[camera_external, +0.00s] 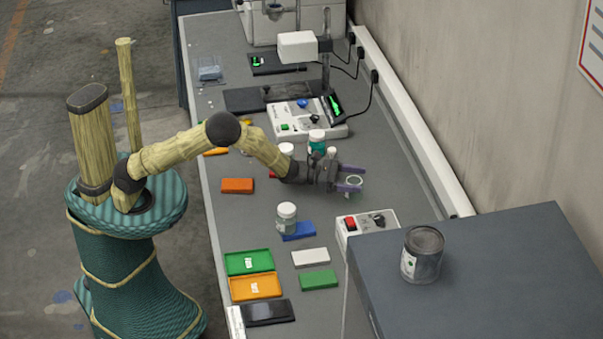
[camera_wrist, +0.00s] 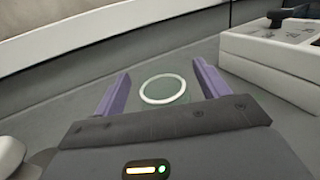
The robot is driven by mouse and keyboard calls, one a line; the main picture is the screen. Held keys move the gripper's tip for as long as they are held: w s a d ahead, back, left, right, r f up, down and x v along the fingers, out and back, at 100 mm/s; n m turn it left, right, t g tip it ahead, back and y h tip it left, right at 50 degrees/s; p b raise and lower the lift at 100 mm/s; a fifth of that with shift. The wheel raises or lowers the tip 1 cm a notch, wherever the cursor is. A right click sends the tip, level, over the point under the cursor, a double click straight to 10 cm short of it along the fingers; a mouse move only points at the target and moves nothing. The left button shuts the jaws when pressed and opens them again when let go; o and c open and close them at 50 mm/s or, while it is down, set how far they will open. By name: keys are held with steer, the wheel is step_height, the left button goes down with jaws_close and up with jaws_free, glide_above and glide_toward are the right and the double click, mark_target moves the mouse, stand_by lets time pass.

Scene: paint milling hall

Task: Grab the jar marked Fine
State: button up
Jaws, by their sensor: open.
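My gripper (camera_external: 354,179) is open over the bench, with purple fingers. In the wrist view its fingertips (camera_wrist: 161,69) stand apart on either side of a clear, round glass piece with a white rim (camera_wrist: 164,90). That piece also shows near the fingers in the external view (camera_external: 354,184); I cannot tell if it is a jar or a dish. A white-lidded jar (camera_external: 287,218) stands nearer the front. Another white-lidded jar (camera_external: 286,150) and a jar with teal contents (camera_external: 316,142) stand behind my arm, partly hidden. No label reading Fine is legible.
A switch box (camera_external: 367,224) stands close to the gripper and at upper right in the wrist view (camera_wrist: 275,50). A dark cabinet (camera_external: 490,255) bears a paint can (camera_external: 422,254). Green (camera_external: 249,262) and orange trays (camera_external: 255,287) lie in front. The wall runs along the right.

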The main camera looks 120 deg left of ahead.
steer(key=shift+w+d, duration=0.1)
steer(key=c, duration=1)
steer(key=shift+c, duration=0.2)
step_height(320, 180, up, 10)
stand_by(0.4)
